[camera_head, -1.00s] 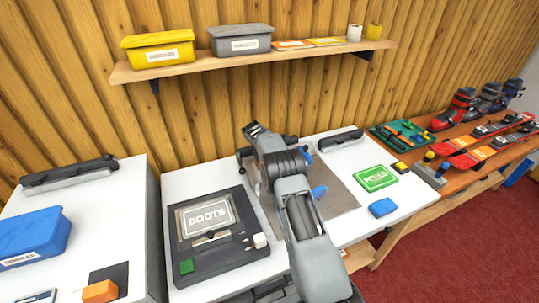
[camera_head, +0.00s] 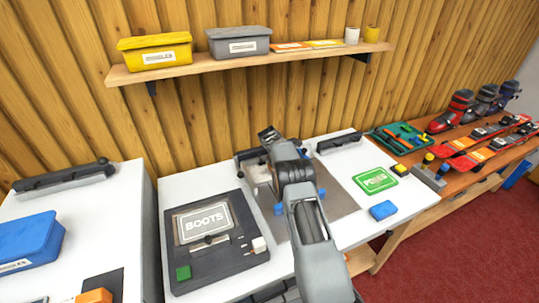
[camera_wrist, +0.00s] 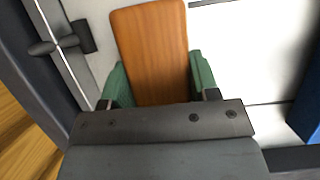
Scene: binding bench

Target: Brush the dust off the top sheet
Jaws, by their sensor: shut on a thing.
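My gripper (camera_wrist: 158,84) is shut on a flat brown wooden piece (camera_wrist: 150,45), seen in the wrist view between its two green finger pads. It looks like the brush's handle; no bristles show. A white surface (camera_wrist: 245,55) lies beyond and to the right of it; I cannot tell whether it is the top sheet or bench. In the head view my arm hides the gripper and the held piece. It stands over the grey-brown mat (camera_head: 340,197) on the white bench (camera_head: 215,179). No dust can be made out.
A dark BOOTS board (camera_head: 234,255) lies left of my arm. A green card (camera_head: 374,181) and a blue block (camera_head: 382,210) lie to the right. A shelf (camera_head: 220,67) with bins (camera_head: 155,51) hangs behind. Bare bench shows at front right.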

